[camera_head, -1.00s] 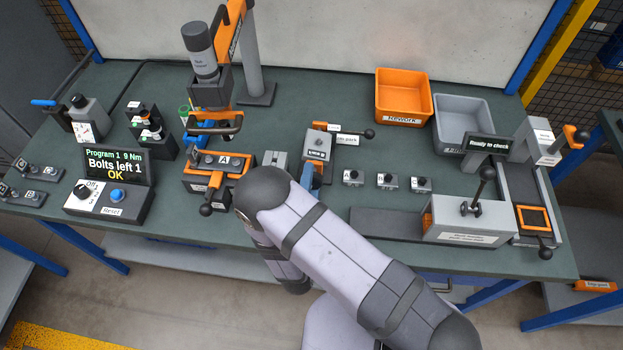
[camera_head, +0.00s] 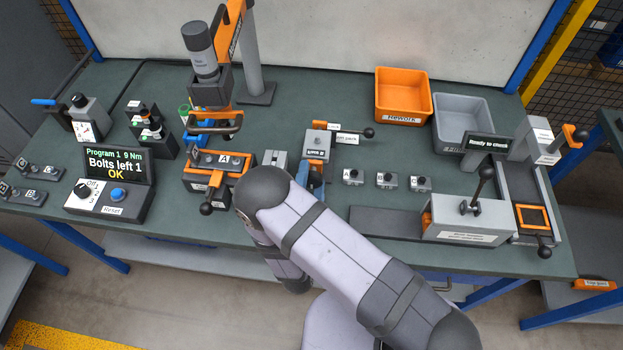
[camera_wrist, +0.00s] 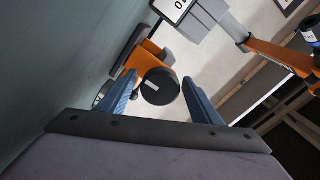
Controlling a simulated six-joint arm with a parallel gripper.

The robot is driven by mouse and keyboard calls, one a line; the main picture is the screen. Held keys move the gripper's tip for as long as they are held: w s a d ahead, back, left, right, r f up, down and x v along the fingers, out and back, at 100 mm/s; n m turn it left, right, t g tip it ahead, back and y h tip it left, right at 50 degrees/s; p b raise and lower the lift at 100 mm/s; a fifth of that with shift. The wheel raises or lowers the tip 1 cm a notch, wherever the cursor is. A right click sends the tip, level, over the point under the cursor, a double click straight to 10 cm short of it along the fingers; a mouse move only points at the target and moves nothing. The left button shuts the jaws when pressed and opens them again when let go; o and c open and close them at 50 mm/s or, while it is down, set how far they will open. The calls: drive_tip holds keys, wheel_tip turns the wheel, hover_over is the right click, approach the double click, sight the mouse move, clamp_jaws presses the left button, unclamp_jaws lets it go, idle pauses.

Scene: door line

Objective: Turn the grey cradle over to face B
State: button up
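The grey cradle (camera_head: 316,143) sits mid-table in the head view, with orange end pieces and a small label on its upper face. I cannot read which face is up. My gripper (camera_head: 304,176) is at its near end, mostly hidden by my arm. In the wrist view my gripper (camera_wrist: 160,88) has its two blue fingers apart, one on each side of a round black knob (camera_wrist: 158,88). A narrow gap shows on both sides of the knob. An orange part (camera_wrist: 146,62) shows behind the knob.
An orange fixture marked A (camera_head: 222,160) stands left of the cradle. A lever with a black knob (camera_head: 369,133) reaches out at its back right. Several small labelled blocks (camera_head: 386,181) stand to the right. A display (camera_head: 103,167) reads "Bolts left 1, OK".

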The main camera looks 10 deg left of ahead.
idle(0.3)
drive_tip(key=s+b, duration=0.1)
drive_tip(key=s, duration=0.4)
drive_tip(key=shift+a+b, duration=0.1)
drive_tip(key=shift+b, duration=0.3)
drive_tip(key=shift+s, duration=1.2)
